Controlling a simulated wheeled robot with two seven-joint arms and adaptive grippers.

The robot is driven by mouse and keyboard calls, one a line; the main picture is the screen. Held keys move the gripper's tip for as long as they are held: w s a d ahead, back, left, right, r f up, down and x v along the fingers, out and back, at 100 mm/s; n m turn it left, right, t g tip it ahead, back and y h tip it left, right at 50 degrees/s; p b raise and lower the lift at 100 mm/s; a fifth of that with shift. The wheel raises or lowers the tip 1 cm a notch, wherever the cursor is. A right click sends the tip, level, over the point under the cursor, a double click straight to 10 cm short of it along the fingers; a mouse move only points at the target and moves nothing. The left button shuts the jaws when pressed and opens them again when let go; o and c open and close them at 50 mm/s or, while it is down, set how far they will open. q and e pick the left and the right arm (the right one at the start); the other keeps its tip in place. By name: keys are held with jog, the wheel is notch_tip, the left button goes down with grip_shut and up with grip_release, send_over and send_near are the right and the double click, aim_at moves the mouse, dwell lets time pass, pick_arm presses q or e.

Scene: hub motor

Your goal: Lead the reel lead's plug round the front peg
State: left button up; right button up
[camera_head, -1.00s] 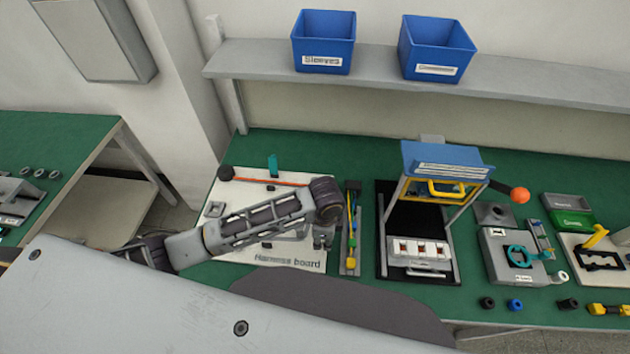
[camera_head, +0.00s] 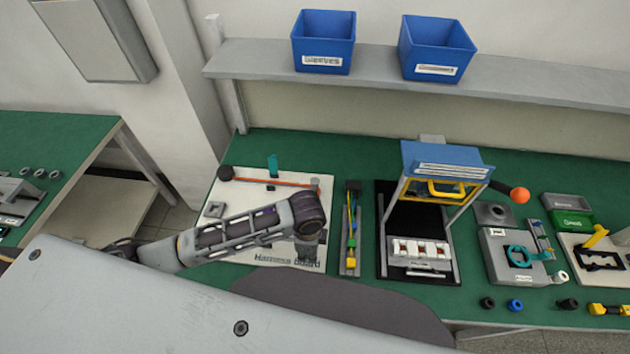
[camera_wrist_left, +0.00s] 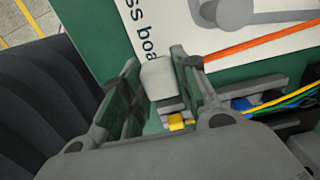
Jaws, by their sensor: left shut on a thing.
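The harness board (camera_head: 228,200) is a white panel on the green bench. A dark reel (camera_head: 225,173) sits at its back left corner. The orange lead (camera_head: 275,181) runs from it rightward to a grey post (camera_head: 316,185). My left gripper (camera_head: 308,250) is low over the board's front right corner. In the left wrist view its fingers (camera_wrist_left: 158,75) are shut on a pale grey block, the plug (camera_wrist_left: 160,78). The orange lead (camera_wrist_left: 260,44) comes in beside the right-hand finger there. A rounded grey piece (camera_wrist_left: 234,12) stands near it; I cannot tell whether it is the front peg. My right gripper is not in view.
Right of the board stands a narrow tray (camera_head: 344,265) with coloured wires and a yellow connector. Further right is a black-based fixture (camera_head: 390,270) with a blue top. Blue bins (camera_head: 323,45) stand on the shelf behind. Green bench shows at the board's front edge.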

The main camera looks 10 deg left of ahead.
pick_arm(q)
jog(key=shift+s+a, duration=0.5)
jog(key=shift+s, duration=0.25)
jog(key=shift+a, duration=0.1)
jog(key=shift+s+a, duration=0.25)
jog(key=shift+a, duration=0.85)
jog(key=shift+s+a, duration=0.2)
jog(key=shift+a, duration=0.95)
jog(key=shift+s+a, duration=0.25)
jog(key=shift+a, duration=0.85)
jog(key=shift+a, duration=0.1)
jog(key=shift+s+a+r, duration=0.2)
jog(key=shift+a+r, duration=0.7)
jog(key=shift+r, duration=0.1)
